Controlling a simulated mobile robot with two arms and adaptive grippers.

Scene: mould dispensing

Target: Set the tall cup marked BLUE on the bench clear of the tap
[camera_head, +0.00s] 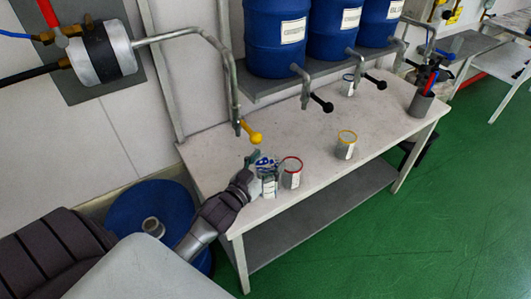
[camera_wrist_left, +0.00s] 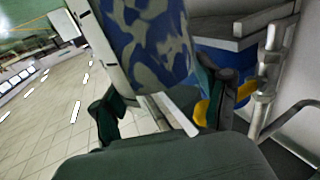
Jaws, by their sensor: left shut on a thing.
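My left gripper (camera_head: 262,183) is shut on a clear cup with blue blotches (camera_head: 268,164) near the bench's left front edge. In the left wrist view the blotched cup (camera_wrist_left: 150,45) stands between the two fingers (camera_wrist_left: 155,105). I cannot read its marking or tell whether its base touches the bench (camera_head: 320,125). In the head view it appears just below and right of the yellow-handled tap (camera_head: 250,132). A red-rimmed cup (camera_head: 292,178) stands close to its right. My right gripper is not in view.
A yellow-rimmed cup (camera_head: 346,150) stands mid-bench. Another cup (camera_head: 349,88) stands at the back by the black-handled taps. Blue drums (camera_head: 275,45) sit on the shelf above. A grey pot (camera_head: 421,103) with tools stands at the right end. Bench between is free.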

